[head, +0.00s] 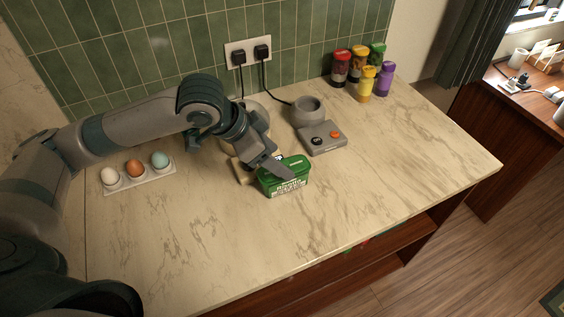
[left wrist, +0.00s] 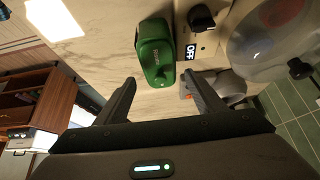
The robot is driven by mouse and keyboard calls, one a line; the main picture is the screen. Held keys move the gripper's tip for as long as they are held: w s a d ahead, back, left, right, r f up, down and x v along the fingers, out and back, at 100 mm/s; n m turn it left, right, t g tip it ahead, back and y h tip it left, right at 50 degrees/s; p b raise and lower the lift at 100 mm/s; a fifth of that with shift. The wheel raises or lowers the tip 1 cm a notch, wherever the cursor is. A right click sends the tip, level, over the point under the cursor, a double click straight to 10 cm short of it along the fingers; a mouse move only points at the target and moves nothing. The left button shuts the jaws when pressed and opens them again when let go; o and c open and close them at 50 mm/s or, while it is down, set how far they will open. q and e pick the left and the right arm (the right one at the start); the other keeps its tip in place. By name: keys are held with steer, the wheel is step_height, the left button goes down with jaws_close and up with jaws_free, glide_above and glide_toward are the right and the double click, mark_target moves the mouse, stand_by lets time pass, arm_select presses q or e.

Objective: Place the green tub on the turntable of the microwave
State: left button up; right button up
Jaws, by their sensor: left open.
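The green tub (head: 288,186), with white lettering on its side, sits on the counter in the middle of the head view. My left gripper (head: 270,163) is open and over the tub, with one finger across its top in the picture. In the left wrist view the tub (left wrist: 155,48) lies just ahead of the two spread fingers of my left gripper (left wrist: 160,84), roughly between their lines. Nothing shows held between them. I cannot tell whether a finger touches the tub. The microwave and its turntable are in neither view. My right gripper is not in view.
A grey appliance (head: 322,138) with a round bowl stands behind the tub. A clear-domed appliance (left wrist: 265,45) with an OFF display is close beside it. An egg tray (head: 140,181) lies left, several spice jars (head: 341,68) at the back. The front and right counter (head: 400,170) is clear.

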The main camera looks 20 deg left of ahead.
arm_select(q)
steer(key=v, duration=0.8)
steer(key=shift+b, duration=0.3)
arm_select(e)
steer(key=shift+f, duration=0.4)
arm_select(q)
steer(key=shift+o, duration=0.5)
steer(key=shift+s+r, duration=0.1)
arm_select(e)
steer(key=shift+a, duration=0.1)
